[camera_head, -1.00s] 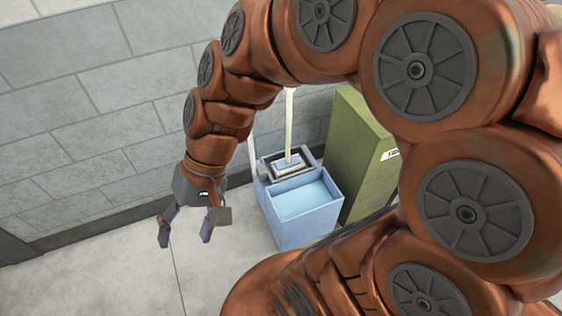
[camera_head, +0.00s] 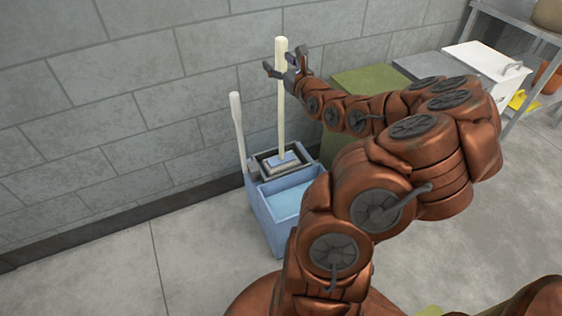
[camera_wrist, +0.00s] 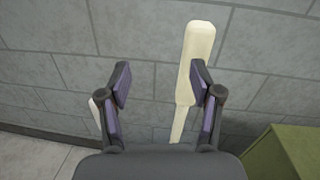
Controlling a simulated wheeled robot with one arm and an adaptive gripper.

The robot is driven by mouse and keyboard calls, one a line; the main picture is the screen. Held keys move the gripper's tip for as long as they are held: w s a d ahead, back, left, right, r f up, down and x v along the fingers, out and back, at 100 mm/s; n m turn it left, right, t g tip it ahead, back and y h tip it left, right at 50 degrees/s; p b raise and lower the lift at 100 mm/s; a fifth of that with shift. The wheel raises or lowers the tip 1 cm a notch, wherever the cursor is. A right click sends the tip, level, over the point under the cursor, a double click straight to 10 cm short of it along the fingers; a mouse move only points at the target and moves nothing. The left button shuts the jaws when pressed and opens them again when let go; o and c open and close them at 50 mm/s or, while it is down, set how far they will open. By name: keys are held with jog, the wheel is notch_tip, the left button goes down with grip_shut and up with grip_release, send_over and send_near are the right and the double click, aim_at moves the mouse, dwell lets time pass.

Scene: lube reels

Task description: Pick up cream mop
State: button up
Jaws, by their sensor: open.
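The cream mop (camera_head: 281,105) stands upright in the blue mop bucket (camera_head: 264,216), its head in the wringer at the back. My gripper (camera_head: 277,68) is open at the height of the upper handle, and the handle's top rises above it. In the wrist view the mop's handle top (camera_wrist: 201,42) is behind and beside the right finger, partly hidden by it, not between the fingers. The gap of my gripper (camera_wrist: 158,80) shows only wall. I cannot tell whether the finger touches the handle.
A pale wringer lever (camera_head: 237,125) rises at the bucket's left. A green bin (camera_head: 375,80) stands to the right, partly behind my arm. A white box (camera_head: 485,65) and a metal shelf (camera_head: 525,25) are farther right. The grey wall (camera_head: 120,110) is close behind the mop. Floor at left is clear.

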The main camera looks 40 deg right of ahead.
aim_at(284, 61)
jog(key=d+f, duration=0.1)
jog(key=s+d+f+m+h, duration=0.1)
jog(key=d+f+m+g, duration=0.1)
jog(key=d, duration=0.1)
jog(key=shift+s+f+h, duration=0.15)
jog(key=shift+s+h, duration=0.15)
jog(key=shift+s, duration=0.1)
jog(key=shift+r+x, duration=0.2)
jog(key=shift+x, duration=3.6)
jog(key=shift+a, duration=0.2)
grip_shut()
